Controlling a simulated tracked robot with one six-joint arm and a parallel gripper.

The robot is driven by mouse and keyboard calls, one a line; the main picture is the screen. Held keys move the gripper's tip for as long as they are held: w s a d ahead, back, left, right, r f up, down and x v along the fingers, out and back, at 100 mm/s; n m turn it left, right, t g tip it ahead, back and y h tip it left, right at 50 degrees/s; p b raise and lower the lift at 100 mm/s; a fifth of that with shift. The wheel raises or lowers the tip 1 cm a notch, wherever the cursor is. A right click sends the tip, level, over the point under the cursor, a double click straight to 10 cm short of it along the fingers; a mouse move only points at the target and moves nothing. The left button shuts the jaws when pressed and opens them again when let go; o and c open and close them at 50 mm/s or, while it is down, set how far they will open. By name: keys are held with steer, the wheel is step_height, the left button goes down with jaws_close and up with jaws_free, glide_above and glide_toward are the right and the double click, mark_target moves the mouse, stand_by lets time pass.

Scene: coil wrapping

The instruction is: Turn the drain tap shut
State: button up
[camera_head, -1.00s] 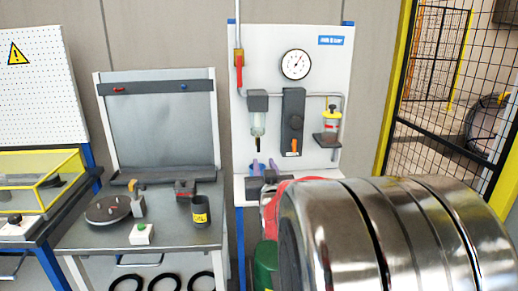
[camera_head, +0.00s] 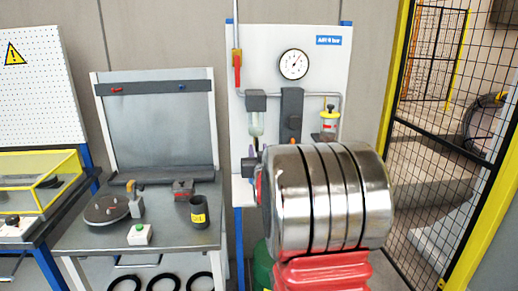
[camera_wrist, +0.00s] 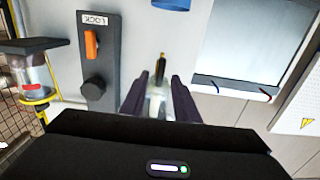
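In the wrist view, which is upside down, the brass drain tap (camera_wrist: 162,66) is a narrow stem at the end of a clear filter bowl (camera_wrist: 157,103). My gripper (camera_wrist: 159,77) is open, with one dark purple finger on each side of the bowl and tap. A gap shows between the fingers and the tap, and the tap reaches slightly past the fingertips. In the head view the filter bowl (camera_head: 257,124) hangs on the white panel (camera_head: 268,62). My gripper is partly visible just below it; the tap is hidden there.
A dark LOCK box (camera_wrist: 97,62) with an orange lever (camera_wrist: 91,43) and black knob stands beside the bowl. A lubricator (camera_wrist: 35,80) is further left. A blue object (camera_wrist: 171,4) lies beyond the tap. A gauge (camera_head: 293,64) and a red-handled valve (camera_head: 237,68) are above.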

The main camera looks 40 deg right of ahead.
mark_target(257, 145)
steer(key=shift+x, duration=1.1)
steer(key=shift+c, duration=0.3)
